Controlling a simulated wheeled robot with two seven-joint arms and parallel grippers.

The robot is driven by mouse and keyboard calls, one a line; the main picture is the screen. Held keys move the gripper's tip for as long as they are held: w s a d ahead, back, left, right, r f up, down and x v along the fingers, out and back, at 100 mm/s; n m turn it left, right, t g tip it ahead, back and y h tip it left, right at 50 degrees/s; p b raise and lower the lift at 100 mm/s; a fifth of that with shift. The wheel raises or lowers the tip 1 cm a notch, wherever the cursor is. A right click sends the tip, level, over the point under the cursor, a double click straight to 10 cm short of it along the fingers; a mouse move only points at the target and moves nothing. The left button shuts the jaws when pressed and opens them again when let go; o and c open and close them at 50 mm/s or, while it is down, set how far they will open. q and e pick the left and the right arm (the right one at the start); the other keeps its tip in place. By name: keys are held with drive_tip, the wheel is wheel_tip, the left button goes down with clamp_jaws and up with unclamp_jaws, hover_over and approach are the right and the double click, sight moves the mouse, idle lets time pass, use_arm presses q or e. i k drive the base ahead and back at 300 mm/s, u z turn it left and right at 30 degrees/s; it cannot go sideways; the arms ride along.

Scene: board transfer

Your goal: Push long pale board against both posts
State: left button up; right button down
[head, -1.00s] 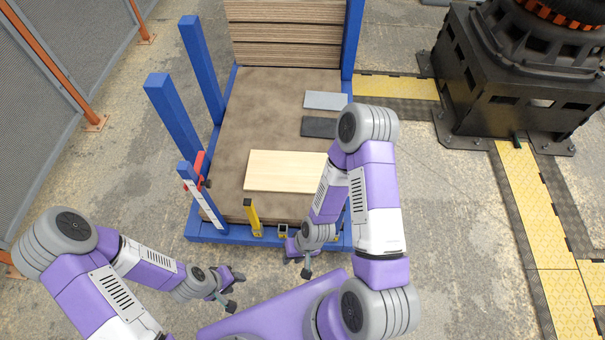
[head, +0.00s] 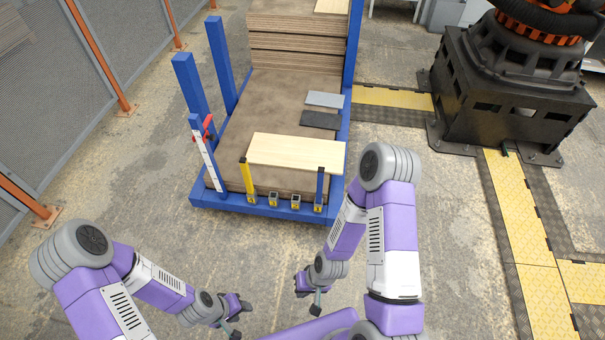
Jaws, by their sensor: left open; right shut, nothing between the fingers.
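The long pale board (head: 295,151) lies flat on the brown top of a stack inside a blue frame, near its front edge. A yellow post (head: 248,180) and a blue post (head: 320,187) stand at the stack's front side. The board's front edge looks close to the tops of both posts; I cannot tell whether it touches. My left gripper (head: 240,318) is open and empty, low in front of the frame. My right gripper (head: 306,291) is shut and empty, also in front of the frame and apart from the board.
A light grey board (head: 325,99) and a dark grey board (head: 320,120) lie behind the pale board. Tall blue uprights (head: 190,85) stand at the frame's left, with a white rule (head: 207,163) and red clamp. A black machine base (head: 510,95) stands right. Floor in front is clear.

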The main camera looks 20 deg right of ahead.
sight(304, 154)
drive_tip(key=u, duration=0.9)
drive_tip(key=i, duration=1.4)
drive_tip(key=z, duration=1)
drive_tip(key=i, duration=1)
drive_tip(key=z, duration=0.25)
